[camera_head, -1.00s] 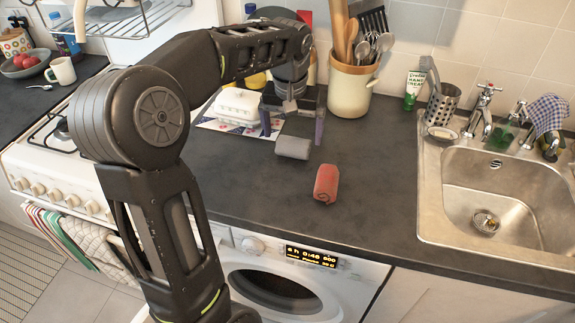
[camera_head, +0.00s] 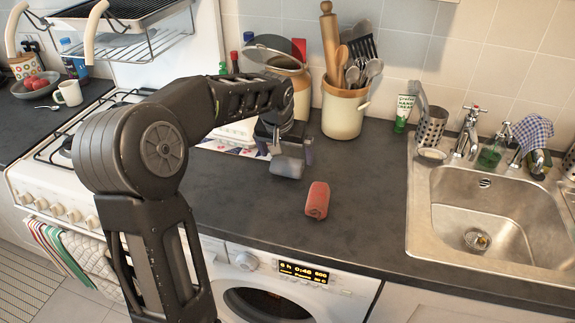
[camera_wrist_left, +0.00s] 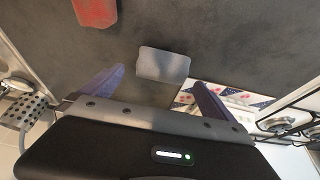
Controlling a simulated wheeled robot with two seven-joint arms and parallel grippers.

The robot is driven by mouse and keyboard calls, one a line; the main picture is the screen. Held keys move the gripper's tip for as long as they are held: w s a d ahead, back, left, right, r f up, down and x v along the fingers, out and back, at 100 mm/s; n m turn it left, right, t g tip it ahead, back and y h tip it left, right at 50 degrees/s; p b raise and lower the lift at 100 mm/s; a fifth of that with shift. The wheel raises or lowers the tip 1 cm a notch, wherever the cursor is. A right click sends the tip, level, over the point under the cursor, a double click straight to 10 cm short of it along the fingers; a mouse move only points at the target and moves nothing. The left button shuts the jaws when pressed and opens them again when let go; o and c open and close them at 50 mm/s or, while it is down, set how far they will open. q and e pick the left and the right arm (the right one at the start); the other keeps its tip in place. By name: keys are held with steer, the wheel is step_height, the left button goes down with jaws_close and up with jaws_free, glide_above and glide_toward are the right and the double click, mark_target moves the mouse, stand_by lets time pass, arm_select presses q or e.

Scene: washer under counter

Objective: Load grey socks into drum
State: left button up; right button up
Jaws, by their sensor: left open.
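The grey socks (camera_head: 287,166), a small rolled bundle, lie on the dark counter behind the red bundle. They also show in the left wrist view (camera_wrist_left: 163,64), just beyond and between the fingertips. My left gripper (camera_head: 290,156) is open over the grey socks, pointing down, with a finger on either side and nothing gripped. In the left wrist view its two purplish fingers (camera_wrist_left: 158,82) are spread apart. The washer (camera_head: 345,297) is under the counter; its round door is partly cut off by the frame, and the drum's inside is dark. My right gripper is not in view.
A red rolled bundle (camera_head: 317,200) lies in front of the grey socks. A utensil crock (camera_head: 343,112) stands behind, the sink (camera_head: 425,225) is at right, and the stove (camera_head: 45,180) at left. The counter between bundle and sink is clear.

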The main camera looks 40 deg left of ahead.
mark_target(287, 159)
arm_select(q)
steer(key=shift+p+x, duration=0.8)
steer(key=shift+x, duration=1.8)
steer(key=shift+s+a, duration=0.1)
steer(key=c, duration=1.5)
step_height(287, 159, up, 10)
steer(key=shift+r+b, duration=0.1)
steer(key=shift+b, duration=0.55)
